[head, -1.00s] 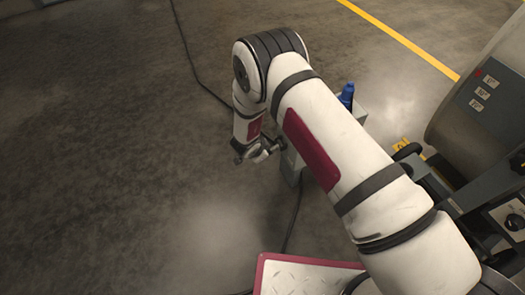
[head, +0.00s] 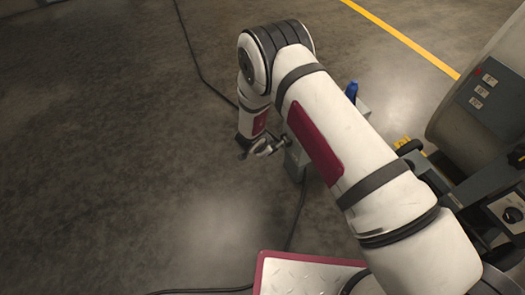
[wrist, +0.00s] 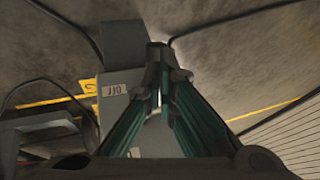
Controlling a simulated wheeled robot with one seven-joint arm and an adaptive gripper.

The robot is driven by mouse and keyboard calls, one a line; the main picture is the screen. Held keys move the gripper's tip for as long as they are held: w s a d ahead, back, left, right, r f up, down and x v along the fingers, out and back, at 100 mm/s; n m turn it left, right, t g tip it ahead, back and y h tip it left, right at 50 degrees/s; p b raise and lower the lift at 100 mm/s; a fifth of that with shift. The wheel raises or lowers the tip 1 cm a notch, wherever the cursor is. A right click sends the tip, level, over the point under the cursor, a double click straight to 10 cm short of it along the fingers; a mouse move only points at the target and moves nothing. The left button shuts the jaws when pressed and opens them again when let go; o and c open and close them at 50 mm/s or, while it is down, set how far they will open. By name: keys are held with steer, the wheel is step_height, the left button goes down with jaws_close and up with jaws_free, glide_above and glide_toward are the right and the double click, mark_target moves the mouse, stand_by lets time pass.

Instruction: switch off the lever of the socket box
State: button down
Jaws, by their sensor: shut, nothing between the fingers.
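The grey socket box (head: 295,158) stands on the floor in the head view, largely hidden behind my arm. A blue part (head: 351,90) shows at its far end. In the wrist view the grey box (wrist: 115,108) fills the left of centre, with a pale label beside my fingers. I cannot make out the lever; my fingers may hide it. My gripper (head: 268,147) is at the box's left side in the head view. In the wrist view my gripper (wrist: 164,62) has its fingertips together and empty, over or beside the box; contact cannot be told.
A dark cable (head: 292,232) runs over the floor from the box. A large grey machine (head: 470,95) with a control panel stands at the right. A yellow floor line (head: 405,40) crosses the top right.

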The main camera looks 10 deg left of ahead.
steer(key=p+v, duration=0.3)
steer(key=v, duration=0.8)
steer(key=shift+s+a+f+p, duration=0.2)
steer(key=shift+a+p, duration=0.1)
steer(key=shift+p, duration=0.1)
